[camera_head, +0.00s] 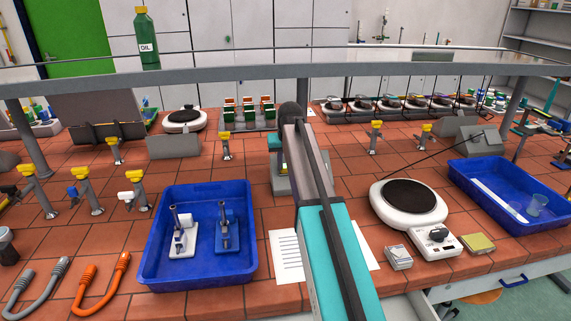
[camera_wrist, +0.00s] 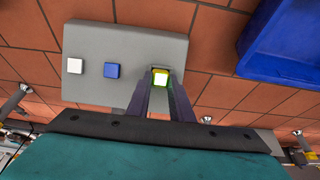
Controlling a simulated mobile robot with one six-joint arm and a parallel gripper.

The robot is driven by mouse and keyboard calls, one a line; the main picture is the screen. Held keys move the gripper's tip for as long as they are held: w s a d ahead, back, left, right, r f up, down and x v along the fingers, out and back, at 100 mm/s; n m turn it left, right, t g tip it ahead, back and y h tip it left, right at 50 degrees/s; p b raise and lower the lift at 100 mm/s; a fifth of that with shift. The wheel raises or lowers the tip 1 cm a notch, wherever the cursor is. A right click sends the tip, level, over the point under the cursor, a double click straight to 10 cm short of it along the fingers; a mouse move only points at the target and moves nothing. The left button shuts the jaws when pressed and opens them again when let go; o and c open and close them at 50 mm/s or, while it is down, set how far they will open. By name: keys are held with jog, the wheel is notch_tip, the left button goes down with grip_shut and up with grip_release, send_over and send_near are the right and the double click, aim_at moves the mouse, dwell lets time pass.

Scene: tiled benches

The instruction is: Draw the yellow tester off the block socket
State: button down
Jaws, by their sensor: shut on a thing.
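The grey block socket (camera_wrist: 130,48) lies on the tiles in the wrist view, with a white square (camera_wrist: 74,66) and a blue square (camera_wrist: 112,70) on its face. The yellow tester (camera_wrist: 160,76) shows a bright greenish-white end at the block's right part. My gripper (camera_wrist: 163,82) has its two fingers closed on the tester, one on each side. Whether the tester is seated in the block or clear of it cannot be told. In the head view the block (camera_head: 281,187) is mostly hidden behind my arm.
A blue tray (camera_head: 150,277) with two small stands sits left of my arm; another blue tray (camera_head: 482,200) lies far right. A hot plate (camera_head: 408,203) stands right of the arm. Yellow-topped taps line the left.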

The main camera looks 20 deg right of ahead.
jog(key=shift+s+a+r+p, duration=0.15)
jog(key=shift+s+r+p, duration=0.5)
jog(key=shift+s+r, duration=0.2)
dwell(0.3)
jog(key=shift+r, duration=0.2)
jog(key=shift+p+v, duration=1.4)
jog(key=shift+v, duration=0.8)
jog(key=shift+s+a, duration=0.1)
